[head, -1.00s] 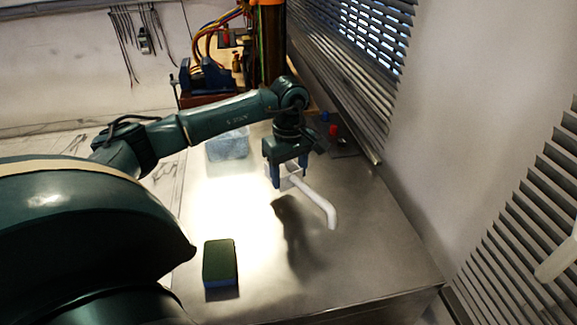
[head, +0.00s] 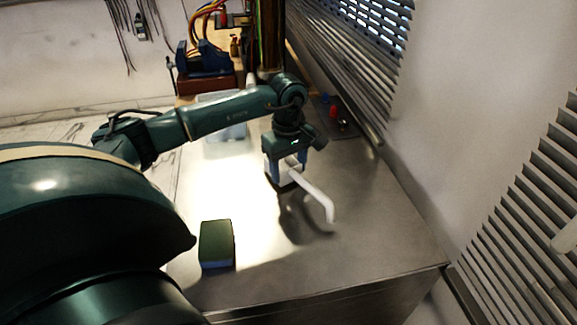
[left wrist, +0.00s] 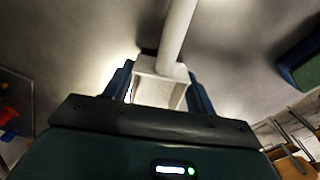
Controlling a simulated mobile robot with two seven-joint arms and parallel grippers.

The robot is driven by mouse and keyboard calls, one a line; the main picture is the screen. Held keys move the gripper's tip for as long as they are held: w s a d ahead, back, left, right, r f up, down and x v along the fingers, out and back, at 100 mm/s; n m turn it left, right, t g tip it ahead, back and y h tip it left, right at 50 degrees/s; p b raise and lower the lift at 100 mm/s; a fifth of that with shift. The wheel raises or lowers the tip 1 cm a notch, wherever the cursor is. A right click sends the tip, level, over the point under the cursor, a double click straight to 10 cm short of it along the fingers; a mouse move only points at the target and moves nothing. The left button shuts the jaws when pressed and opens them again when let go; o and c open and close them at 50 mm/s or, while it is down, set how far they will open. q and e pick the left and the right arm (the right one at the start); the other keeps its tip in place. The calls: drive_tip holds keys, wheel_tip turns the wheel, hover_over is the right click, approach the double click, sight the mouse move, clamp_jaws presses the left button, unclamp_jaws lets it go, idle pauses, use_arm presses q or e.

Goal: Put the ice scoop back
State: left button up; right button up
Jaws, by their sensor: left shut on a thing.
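The ice scoop (head: 315,197) is white, with a long handle bent at its end and a boxy head. My left gripper (head: 283,176) is shut on the scoop's head and holds it over the metal counter, with a shadow beneath. In the left wrist view, the scoop (left wrist: 174,45) has its boxy part between the two blue fingers of my left gripper (left wrist: 160,88), and its handle runs up out of the picture. A pale, clear bin (head: 232,132) stands behind my left forearm and is partly hidden by it. My right gripper is not in view.
A green and blue sponge (head: 216,243) lies on the metal counter (head: 330,262) near the front. Red and blue knobs (head: 335,112) sit at the back right by the slatted shutter (head: 345,75). The counter's right front is clear.

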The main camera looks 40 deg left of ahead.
use_arm(q)
drive_tip(key=shift+f+b, duration=0.55)
drive_tip(key=shift+f, duration=0.2)
drive_tip(key=o, duration=1.1)
wheel_tip(320, 180, up, 13)
drive_tip(key=shift+r, duration=0.15)
